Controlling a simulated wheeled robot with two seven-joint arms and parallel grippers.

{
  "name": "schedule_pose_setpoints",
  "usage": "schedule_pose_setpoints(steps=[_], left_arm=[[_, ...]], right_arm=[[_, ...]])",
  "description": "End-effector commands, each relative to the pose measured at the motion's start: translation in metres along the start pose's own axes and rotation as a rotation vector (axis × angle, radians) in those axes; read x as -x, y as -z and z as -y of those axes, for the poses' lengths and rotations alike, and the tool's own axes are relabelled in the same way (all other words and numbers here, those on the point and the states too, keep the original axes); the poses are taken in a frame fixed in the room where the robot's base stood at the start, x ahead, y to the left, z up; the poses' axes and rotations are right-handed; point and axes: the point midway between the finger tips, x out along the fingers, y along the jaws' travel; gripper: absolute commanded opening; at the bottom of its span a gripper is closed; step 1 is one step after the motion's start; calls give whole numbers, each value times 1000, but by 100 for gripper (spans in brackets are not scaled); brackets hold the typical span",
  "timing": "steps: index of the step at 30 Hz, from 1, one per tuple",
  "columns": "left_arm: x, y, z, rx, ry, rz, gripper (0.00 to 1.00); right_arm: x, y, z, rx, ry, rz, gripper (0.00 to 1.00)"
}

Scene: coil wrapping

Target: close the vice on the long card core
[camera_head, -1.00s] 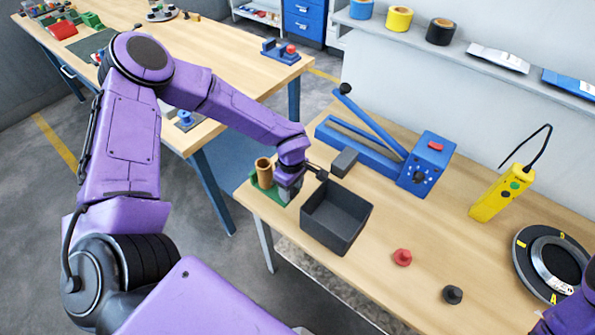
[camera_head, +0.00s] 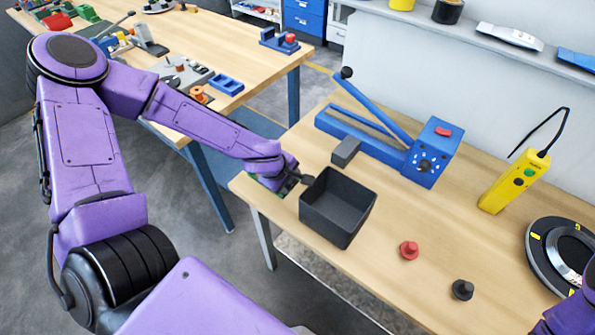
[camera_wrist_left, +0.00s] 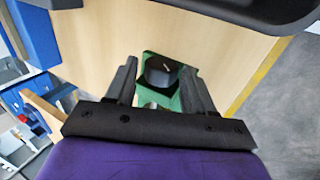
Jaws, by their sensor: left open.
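My left gripper (camera_head: 287,181) is at the near left corner of the workbench, beside the dark tray. In the left wrist view its two fingers (camera_wrist_left: 160,68) stand apart, with a gap between them. A green fixture (camera_wrist_left: 188,101), probably the vice, shows beyond and between the fingers, with a dark rounded part (camera_wrist_left: 160,69) in it. I cannot tell whether the fingers touch it. In the head view only a little green (camera_head: 264,183) shows under the gripper. The card core is hidden or not recognisable in both views now. My right gripper is out of view.
The open dark tray (camera_head: 338,232) stands close right of my left gripper. A small grey block (camera_head: 345,151) and the blue lever device (camera_head: 428,152) are behind it. A red knob (camera_head: 409,249) and black knob (camera_head: 462,289) lie in front. Bench space between is clear.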

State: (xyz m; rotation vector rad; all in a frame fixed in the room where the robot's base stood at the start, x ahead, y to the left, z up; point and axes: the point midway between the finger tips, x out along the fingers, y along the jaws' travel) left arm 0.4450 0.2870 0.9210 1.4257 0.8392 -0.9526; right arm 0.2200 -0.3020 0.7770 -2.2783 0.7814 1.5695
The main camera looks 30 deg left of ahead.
Motion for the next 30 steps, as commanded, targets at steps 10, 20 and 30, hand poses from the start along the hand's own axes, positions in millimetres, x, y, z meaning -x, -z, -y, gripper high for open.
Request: schedule_pose_setpoints(steps=[10,20,30], left_arm=[[-2,0,6,1,-191,0,53],[-1,2,5,2,-188,-3,53],[-2,1,5,1,-188,-2,20]], right_arm=[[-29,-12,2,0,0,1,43],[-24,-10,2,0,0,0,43],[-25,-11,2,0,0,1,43]])
